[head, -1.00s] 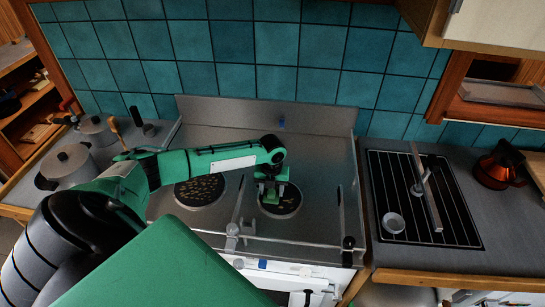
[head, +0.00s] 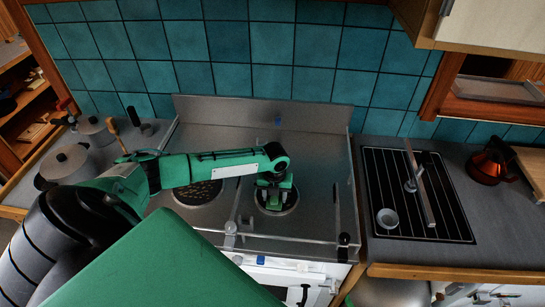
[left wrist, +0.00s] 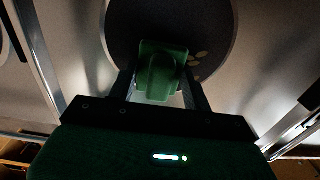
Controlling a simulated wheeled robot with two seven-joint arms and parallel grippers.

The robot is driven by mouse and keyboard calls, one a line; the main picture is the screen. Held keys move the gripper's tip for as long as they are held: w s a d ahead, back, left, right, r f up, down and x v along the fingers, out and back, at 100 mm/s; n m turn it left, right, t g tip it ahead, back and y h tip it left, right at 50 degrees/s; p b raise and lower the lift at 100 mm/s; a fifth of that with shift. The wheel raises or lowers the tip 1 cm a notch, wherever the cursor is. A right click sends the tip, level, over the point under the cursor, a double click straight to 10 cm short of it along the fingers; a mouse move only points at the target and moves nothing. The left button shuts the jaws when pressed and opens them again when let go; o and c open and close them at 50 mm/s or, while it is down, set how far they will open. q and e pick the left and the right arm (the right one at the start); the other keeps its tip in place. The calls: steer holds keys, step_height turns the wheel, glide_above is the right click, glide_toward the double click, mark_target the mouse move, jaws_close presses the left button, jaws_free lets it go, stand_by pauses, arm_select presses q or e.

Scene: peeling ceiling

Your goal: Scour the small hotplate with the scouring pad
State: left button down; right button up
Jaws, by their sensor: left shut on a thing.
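The small hotplate (head: 290,203) is a dark round disc with a pale metal rim, right of centre on the stove top. My left gripper (head: 274,192) is over it, shut on the green scouring pad (head: 283,185). In the left wrist view the pad (left wrist: 162,72) sits between the two fingers (left wrist: 162,92), in front of the dark hotplate (left wrist: 220,25). Several pale brown specks show on the plate just right of the pad. The pad looks down on the plate, but its underside is hidden, so contact cannot be told. My right gripper is not in view.
A larger hotplate (head: 198,193) with many brown specks lies to the left, partly under my left arm. A clear rail (head: 290,238) runs along the stove's front. Pots (head: 68,163) stand at left; a sink grid (head: 440,190) and red kettle (head: 490,163) are at right.

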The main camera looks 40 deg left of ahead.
arm_select(q)
steer(key=shift+w+d+b, duration=0.35)
steer(key=shift+w+d, duration=0.5)
steer(key=shift+w, duration=0.2)
steer(key=shift+w+d, duration=0.1)
steer(key=shift+d, duration=0.05)
steer(key=shift+w+f+b, duration=0.1)
steer(key=shift+w+b, duration=0.25)
steer(key=shift+w, duration=0.15)
steer(key=shift+w+a+b, duration=0.15)
steer(key=shift+w+b, duration=0.1)
steer(key=shift+w, duration=0.3)
steer(key=shift+w+a+b, duration=0.15)
steer(key=shift+w+b, duration=0.1)
steer(key=shift+w, duration=0.25)
steer(key=shift+s, duration=0.1)
